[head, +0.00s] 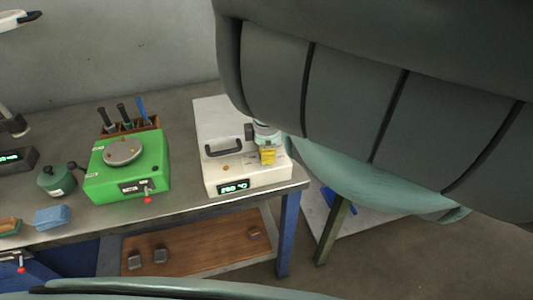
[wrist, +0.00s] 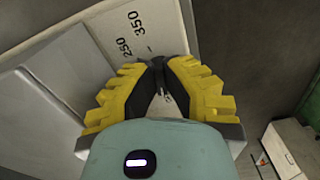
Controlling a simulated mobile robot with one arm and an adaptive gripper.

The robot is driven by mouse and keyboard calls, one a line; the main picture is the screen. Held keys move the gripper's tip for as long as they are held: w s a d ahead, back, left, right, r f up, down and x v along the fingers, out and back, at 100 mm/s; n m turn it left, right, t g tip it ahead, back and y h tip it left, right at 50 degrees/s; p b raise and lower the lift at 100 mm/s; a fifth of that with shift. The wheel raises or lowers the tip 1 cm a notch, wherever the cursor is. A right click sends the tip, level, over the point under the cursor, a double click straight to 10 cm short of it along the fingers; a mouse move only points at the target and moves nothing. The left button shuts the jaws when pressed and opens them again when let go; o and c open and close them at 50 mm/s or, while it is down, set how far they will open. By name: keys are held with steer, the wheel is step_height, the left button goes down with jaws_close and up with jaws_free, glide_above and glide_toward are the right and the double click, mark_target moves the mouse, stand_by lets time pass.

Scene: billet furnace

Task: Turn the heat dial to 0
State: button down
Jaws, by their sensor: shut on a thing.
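The white furnace (head: 213,112) stands at the right end of the bench, with a dark door handle (head: 223,147) and a lit green display (head: 233,187) whose digits are hard to read, perhaps 250 °C. My gripper (head: 268,156) is at the furnace's right side. In the wrist view, the yellow and black fingers of my gripper (wrist: 158,72) are closed together at the white dial face (wrist: 120,20), just below the printed 250 and 350. The heat dial itself is hidden between the fingertips, so its pointer setting cannot be read.
Left of the furnace is a green hot plate (head: 150,172) with a red-tipped lever. A tool rack (head: 130,127), a green pot (head: 56,181) and a blue block (head: 52,216) are also on the bench. My large arm covers the upper right.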

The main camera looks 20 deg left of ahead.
steer(key=c, duration=1.1)
jaws_free()
steer(key=shift+o, duration=0.2)
step_height(320, 180, up, 5)
steer(key=shift+w+d, duration=0.1)
steer(key=shift+r, duration=1.2)
